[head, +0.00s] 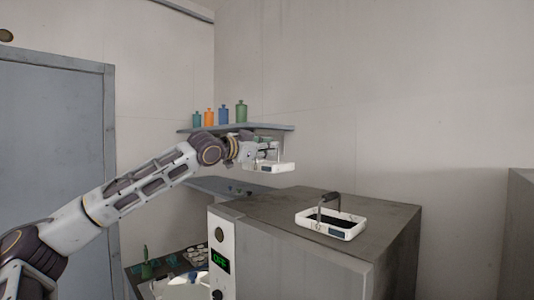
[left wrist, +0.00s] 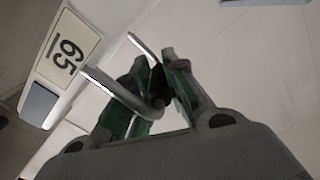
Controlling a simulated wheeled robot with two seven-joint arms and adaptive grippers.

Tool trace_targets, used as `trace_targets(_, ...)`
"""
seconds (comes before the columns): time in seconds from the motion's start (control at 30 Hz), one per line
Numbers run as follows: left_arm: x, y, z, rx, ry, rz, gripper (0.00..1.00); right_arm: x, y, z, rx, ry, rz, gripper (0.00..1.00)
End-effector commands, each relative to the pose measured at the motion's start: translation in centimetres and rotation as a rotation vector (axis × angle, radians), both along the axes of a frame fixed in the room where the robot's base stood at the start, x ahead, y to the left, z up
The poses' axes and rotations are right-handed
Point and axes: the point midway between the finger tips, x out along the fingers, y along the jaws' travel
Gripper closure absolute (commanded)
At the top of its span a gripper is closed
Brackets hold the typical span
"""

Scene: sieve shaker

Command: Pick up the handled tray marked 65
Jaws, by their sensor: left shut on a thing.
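The handled tray marked 65 (head: 270,167) is a white tray held in the air to the left of and above the machine top. In the left wrist view its white side with the black number 65 (left wrist: 68,55) shows at the upper left. My left gripper (head: 250,152) is shut on the tray's metal handle; the handle bar (left wrist: 118,88) passes between its green-padded fingers (left wrist: 158,95). The tray appears roughly level in the head view. My right gripper is not in view.
A second white tray (head: 331,231) with a dark handle and dark contents stands on the grey machine (head: 310,208). A wall shelf (head: 275,127) with several coloured bottles is behind my left gripper. A lower shelf (head: 222,188) and a cluttered surface lie below. A grey door stands at left.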

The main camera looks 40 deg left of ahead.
Motion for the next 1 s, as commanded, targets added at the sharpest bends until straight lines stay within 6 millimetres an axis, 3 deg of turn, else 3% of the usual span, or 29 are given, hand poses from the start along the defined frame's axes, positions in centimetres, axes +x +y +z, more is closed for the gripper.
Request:
trace_targets(0.1,0.0,0.1,2.2,0.004,-0.002,0.003,1.0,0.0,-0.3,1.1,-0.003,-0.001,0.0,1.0)
trace_targets(0.4,0.0,0.0,5.3,0.001,-0.002,0.001,1.0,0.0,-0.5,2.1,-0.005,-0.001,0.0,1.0)
trace_targets(1.0,-0.1,0.0,6.2,0.001,-0.003,0.0,1.0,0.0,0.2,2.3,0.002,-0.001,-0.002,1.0)
